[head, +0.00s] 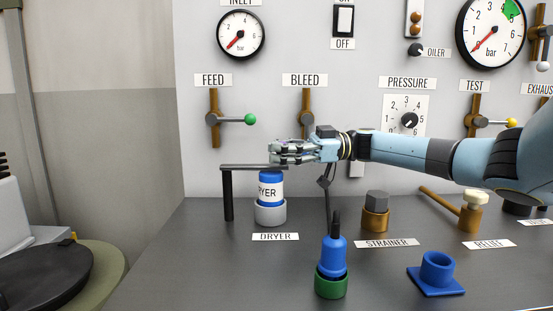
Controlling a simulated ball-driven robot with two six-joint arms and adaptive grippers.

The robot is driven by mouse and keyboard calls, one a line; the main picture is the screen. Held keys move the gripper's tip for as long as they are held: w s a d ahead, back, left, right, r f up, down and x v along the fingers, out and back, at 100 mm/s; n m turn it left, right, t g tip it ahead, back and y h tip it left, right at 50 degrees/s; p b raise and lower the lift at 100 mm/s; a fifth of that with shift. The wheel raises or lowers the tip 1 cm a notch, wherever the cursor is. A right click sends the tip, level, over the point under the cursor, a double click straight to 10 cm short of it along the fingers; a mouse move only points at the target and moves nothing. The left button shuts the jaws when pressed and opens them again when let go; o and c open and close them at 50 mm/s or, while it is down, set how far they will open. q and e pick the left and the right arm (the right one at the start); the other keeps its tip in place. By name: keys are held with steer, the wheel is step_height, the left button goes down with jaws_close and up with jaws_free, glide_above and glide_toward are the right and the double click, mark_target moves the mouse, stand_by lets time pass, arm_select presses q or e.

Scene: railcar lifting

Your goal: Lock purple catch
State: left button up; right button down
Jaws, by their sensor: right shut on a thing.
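No purple part shows in the head view. A flat dark grey bar (242,167) runs level from the top of a black post (228,195) and passes over the blue and white dryer canister (270,191). The canister stands upright in a grey cup (270,213). My right gripper (280,153) comes in from the right and is shut at the bar's right end, just above the canister. Its fingers hide what they hold there, so a knob on the bar cannot be made out. My left gripper is out of view.
A blue bottle (332,258) stands in a green cup (331,285) at the front. A blue socket (436,275) is empty at the right. The strainer (376,211) and relief fitting (471,212) stand behind. FEED lever (232,119) and BLEED lever (306,115) are on the panel. The bench's front left is clear.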

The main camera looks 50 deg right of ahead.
steer(key=shift+d, duration=0.2)
steer(key=c, duration=1.6)
jaws_free()
steer(key=shift+c, duration=0.2)
steer(key=o, duration=0.5)
steer(key=shift+s+d, duration=0.3)
steer(key=shift+d, duration=0.1)
steer(key=shift+c, duration=0.2)
steer(key=shift+o, duration=1)
steer(key=shift+f, duration=0.1)
steer(key=shift+w+a, duration=0.15)
steer(key=shift+a, duration=0.05)
steer(key=v, duration=1.2)
steer(key=shift+a, duration=0.1)
